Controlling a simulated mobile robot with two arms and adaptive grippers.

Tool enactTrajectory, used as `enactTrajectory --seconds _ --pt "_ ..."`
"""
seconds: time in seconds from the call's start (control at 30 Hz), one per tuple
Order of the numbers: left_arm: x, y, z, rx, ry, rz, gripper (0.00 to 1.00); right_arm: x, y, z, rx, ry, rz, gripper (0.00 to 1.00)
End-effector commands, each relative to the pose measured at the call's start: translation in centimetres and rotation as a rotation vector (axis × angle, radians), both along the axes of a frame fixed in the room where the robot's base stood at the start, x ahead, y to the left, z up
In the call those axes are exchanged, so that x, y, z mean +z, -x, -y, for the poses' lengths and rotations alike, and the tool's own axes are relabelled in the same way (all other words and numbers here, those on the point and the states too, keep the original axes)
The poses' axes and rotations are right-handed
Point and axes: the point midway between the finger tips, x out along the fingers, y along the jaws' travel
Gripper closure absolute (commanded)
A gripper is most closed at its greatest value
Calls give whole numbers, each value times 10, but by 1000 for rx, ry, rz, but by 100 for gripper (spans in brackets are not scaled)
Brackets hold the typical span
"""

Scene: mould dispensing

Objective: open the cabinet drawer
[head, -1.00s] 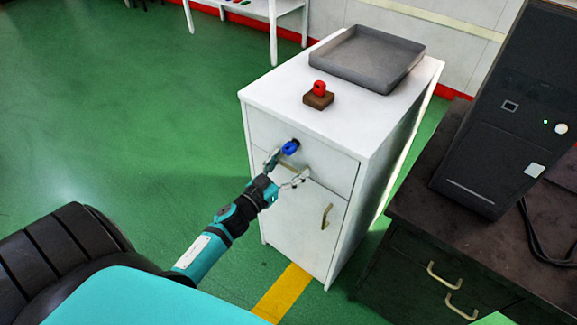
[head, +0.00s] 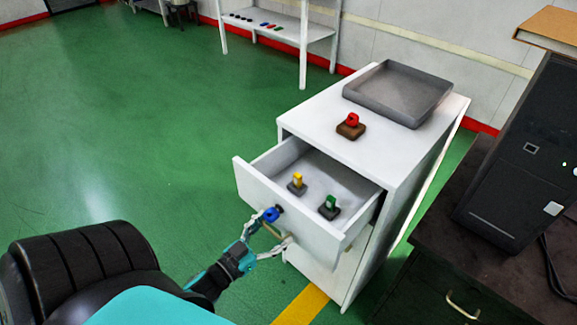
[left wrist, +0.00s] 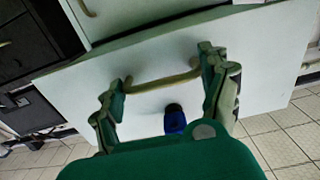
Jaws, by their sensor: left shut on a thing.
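The white cabinet (head: 408,190) stands in the middle right of the head view. Its top drawer (head: 312,233) is pulled out, with its inside showing. My left gripper (head: 270,233) is at the drawer front, shut on the brass-coloured drawer handle (head: 274,230). In the left wrist view the handle (left wrist: 160,82) runs between the two fingers. A blue knob-like part (head: 270,214) sits on the drawer front beside the handle. Inside the drawer are a yellow-topped piece (head: 297,182) and a green-topped piece (head: 330,205). My right gripper is not in view.
A grey tray (head: 400,92) and a red piece on a brown base (head: 351,126) rest on the cabinet top. A dark desk (head: 455,235) with a black computer tower (head: 525,165) stands close at right. Green floor at left is clear.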

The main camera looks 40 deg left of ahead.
Motion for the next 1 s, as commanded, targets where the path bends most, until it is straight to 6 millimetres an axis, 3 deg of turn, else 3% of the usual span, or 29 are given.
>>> enactTrajectory --seconds 0.1,0.3,0.87,0.9,1.0 --pt "3 23 -4 4 -8 -1 80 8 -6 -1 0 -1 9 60" --pt "2 45 -7 4 -11 2 80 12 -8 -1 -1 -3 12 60" --pt "3 54 -8 4 -12 6 80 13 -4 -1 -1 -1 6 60" --pt "3 54 -8 3 -12 6 17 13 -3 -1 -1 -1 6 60" --pt "2 55 -7 2 -9 5 11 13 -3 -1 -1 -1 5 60"
